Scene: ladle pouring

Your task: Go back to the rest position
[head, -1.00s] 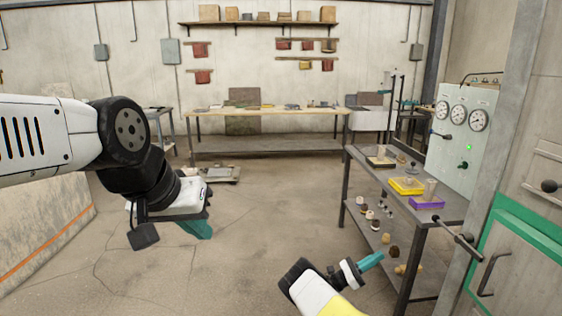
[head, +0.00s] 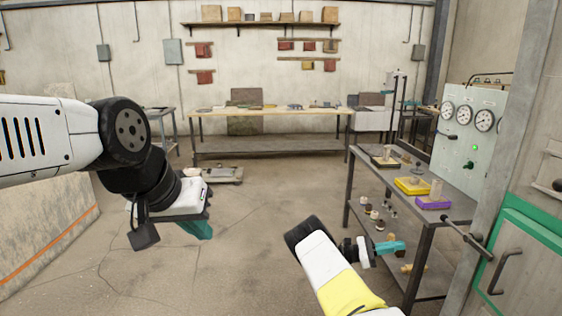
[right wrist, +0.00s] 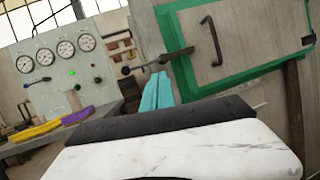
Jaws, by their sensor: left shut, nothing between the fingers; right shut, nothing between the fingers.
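My left gripper (head: 197,229), with teal fingers, hangs at the left of the head view over bare floor, shut and empty. My right gripper (head: 392,247) is low at the right of the head view, in front of the metal side table (head: 420,228). Its teal fingers are shut and empty. In the right wrist view the same fingers (right wrist: 158,90) stand together in front of the green-framed door (right wrist: 230,50).
The side table bears a yellow tray (head: 412,187) and a purple tray (head: 433,203), with several small items on its lower shelf. A gauge panel (head: 470,140) stands behind it. A long workbench (head: 270,112) is at the back. The middle floor is clear.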

